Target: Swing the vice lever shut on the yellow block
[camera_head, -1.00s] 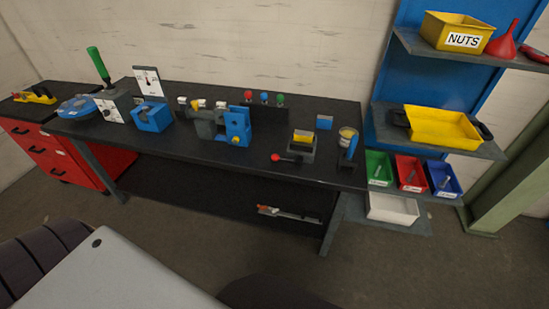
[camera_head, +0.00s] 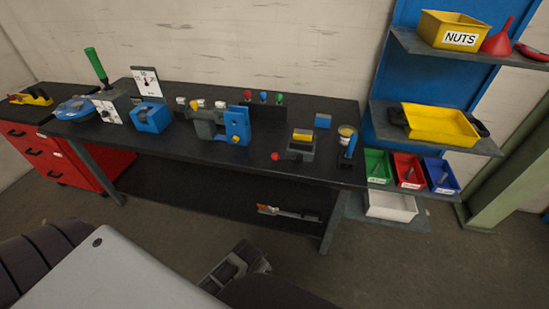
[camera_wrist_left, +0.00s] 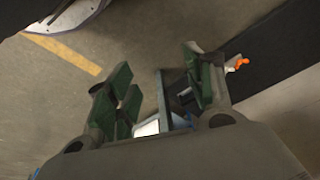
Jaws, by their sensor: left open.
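The small grey vice (camera_head: 301,148) stands near the front right of the dark bench. The yellow block (camera_head: 303,135) sits in its top. The vice lever (camera_head: 275,156) shows as a red knob pointing left from the vice, near the front edge. My left gripper (camera_head: 235,268) is low at the bottom of the head view, below and in front of the bench, well apart from the vice. In the left wrist view its green-padded fingers (camera_wrist_left: 160,82) are spread and empty. My right gripper is not in view.
An orange-handled tool (camera_head: 268,209) lies on the lower shelf. Floor in front of the bench is free.

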